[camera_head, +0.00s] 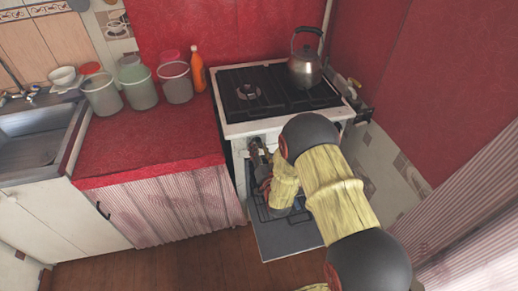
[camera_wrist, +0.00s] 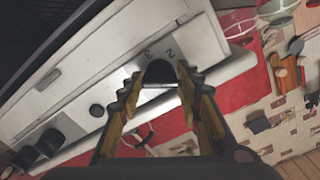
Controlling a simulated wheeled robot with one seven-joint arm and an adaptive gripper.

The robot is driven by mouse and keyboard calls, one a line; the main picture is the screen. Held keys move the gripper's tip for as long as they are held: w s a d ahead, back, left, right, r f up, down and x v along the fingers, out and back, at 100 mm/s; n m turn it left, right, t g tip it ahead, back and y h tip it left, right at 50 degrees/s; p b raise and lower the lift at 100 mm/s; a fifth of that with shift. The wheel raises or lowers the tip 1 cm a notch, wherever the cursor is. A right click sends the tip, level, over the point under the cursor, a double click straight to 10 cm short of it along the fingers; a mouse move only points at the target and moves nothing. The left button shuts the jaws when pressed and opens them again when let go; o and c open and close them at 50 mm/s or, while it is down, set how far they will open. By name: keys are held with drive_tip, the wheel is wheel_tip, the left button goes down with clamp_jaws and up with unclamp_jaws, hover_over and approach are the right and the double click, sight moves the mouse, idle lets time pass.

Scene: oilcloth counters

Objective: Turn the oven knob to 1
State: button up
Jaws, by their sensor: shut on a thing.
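The white stove (camera_head: 290,126) stands against the red wall, and its front panel fills much of the wrist view (camera_wrist: 200,50). A dark oven knob (camera_wrist: 159,73) sits between the fingers of my gripper (camera_wrist: 160,84), which is shut on it. The numerals 2 and 3 show on the panel just beyond the knob; I cannot make out a 1. The knob's pointer is hidden, so its setting cannot be read. In the head view my gripper (camera_head: 259,160) is at the stove's front, and my arm covers part of the panel.
The oven door (camera_head: 290,240) hangs open below my arm. A metal kettle (camera_head: 305,68) stands on the hob. Several other dark controls, including a small round one (camera_wrist: 97,110), line the panel. Jars and an orange bottle (camera_head: 197,70) stand on the red counter (camera_head: 150,140) to the left.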

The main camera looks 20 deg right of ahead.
drive_tip(key=o, duration=1.2)
drive_tip(key=shift+c, duration=0.2)
drive_tip(key=s, duration=1.2)
